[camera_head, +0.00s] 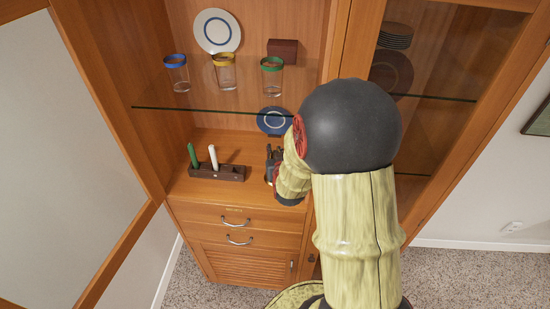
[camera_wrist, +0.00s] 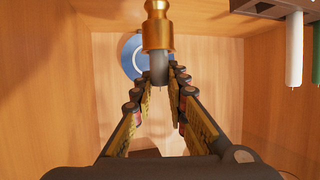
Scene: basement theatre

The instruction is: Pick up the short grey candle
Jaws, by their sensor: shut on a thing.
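The short grey candle (camera_wrist: 158,70) stands in a brass holder (camera_wrist: 157,30) in the wrist view, where the picture is upside down. My gripper (camera_wrist: 160,82) has its fingertips on both sides of the grey candle and is shut on it. The candle is still in line with the holder; whether it is seated cannot be told. In the head view my gripper (camera_head: 273,163) is low over the cabinet counter, right of the dark candle rack, and my arm hides part of it. The grey candle is not clear there.
A dark rack (camera_head: 217,173) with a green candle (camera_head: 192,155) and a white candle (camera_head: 213,157) stands to the left. A blue plate (camera_head: 272,121) leans behind my gripper. A glass shelf (camera_head: 200,109) above holds several glasses. The cabinet side wall and open door bound the left.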

